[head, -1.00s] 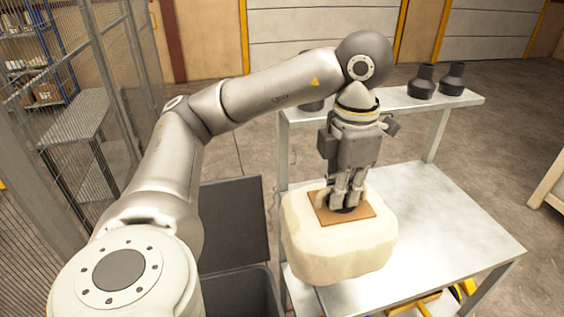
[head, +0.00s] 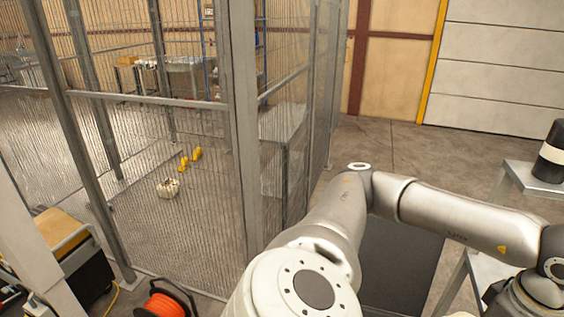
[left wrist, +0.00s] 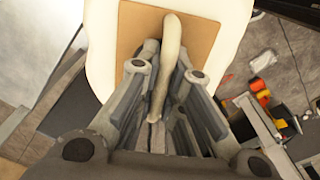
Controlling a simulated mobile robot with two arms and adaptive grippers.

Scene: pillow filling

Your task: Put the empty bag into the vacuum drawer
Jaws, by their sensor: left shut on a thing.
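A bulky cream-white bag (left wrist: 108,40) with a brown patch (left wrist: 203,32) and a cream loop handle (left wrist: 171,50) fills the top middle of the left wrist view. My left gripper (left wrist: 158,85) is shut on the handle, with its fingers on both sides of it. The bag looks full-bodied, not flat; its underside is hidden. In the head view only part of my left arm's wrist shows at the bottom right edge; the fingers and bag are out of frame. I cannot make out a vacuum drawer. My right gripper is not in view.
A mesh fence (head: 170,190) stands at the left. An orange cable reel (head: 165,303) lies on the floor before it, beside a dark machine with a tan top (head: 62,240). A metal table (head: 530,178) with a black-and-white item (head: 551,150) is at the right edge.

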